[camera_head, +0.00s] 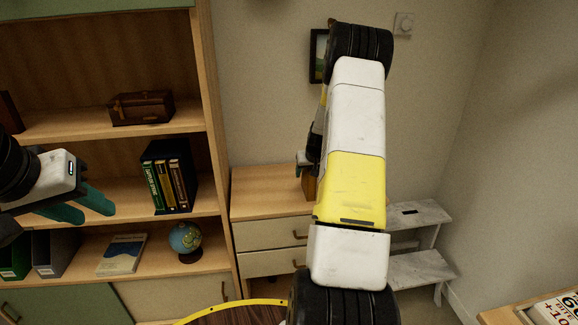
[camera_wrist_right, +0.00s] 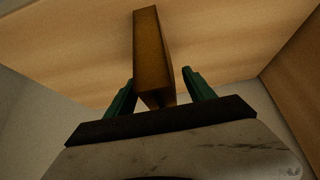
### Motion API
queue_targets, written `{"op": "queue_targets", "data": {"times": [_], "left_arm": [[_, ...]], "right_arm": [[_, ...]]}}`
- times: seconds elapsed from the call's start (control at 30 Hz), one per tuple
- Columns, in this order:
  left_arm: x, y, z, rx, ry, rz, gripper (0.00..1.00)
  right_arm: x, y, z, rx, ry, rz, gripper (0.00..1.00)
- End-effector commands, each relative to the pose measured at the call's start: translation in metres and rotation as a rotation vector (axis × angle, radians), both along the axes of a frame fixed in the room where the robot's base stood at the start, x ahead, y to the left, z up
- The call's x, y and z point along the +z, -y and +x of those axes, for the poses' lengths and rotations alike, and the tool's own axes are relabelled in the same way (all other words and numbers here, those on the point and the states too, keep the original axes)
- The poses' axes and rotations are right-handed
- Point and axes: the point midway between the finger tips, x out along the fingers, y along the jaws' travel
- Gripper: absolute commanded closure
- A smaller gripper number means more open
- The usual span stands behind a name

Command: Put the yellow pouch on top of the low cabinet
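The yellow pouch, a narrow brownish-yellow block, stands upright between the fingers of my right gripper (camera_wrist_right: 160,88) in the right wrist view (camera_wrist_right: 152,50). A gap shows between it and the right-hand finger; the left-hand finger is close to or touching it. In the head view the pouch (camera_head: 309,187) shows partly behind my right arm, at the top of the low cabinet (camera_head: 262,190). Its underside is hidden, so contact with the top is unclear. My left gripper (camera_head: 90,208) is empty, fingers apart, in front of the bookshelf at the left.
The bookshelf (camera_head: 212,130) holds a brown chest (camera_head: 141,108), a black book holder (camera_head: 168,178) and a globe (camera_head: 186,240). A white step stool (camera_head: 420,214) stands right of the cabinet. A picture frame (camera_head: 318,55) hangs above. The cabinet top's left part is clear.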

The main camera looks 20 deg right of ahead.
Motion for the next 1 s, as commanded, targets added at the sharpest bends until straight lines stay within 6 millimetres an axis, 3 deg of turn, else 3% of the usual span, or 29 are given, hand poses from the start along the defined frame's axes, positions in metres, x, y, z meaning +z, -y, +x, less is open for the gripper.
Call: {"op": "queue_targets", "data": {"times": [0.33, 0.7, 1.0], "left_arm": [[0.000, 0.000, 0.000, 0.000, 0.000, 0.000, 0.64], [0.000, 0.000, 0.000, 0.000, 0.000, 0.000, 0.64], [0.000, 0.000, 0.000, 0.000, 0.000, 0.000, 0.64]], "right_arm": [[0.010, -0.001, -0.004, 0.000, 0.001, 0.000, 0.37], [0.074, -0.010, -0.043, -0.001, 0.004, -0.002, 0.37], [0.104, -0.017, -0.063, 0.002, 0.001, 0.001, 0.37]]}}
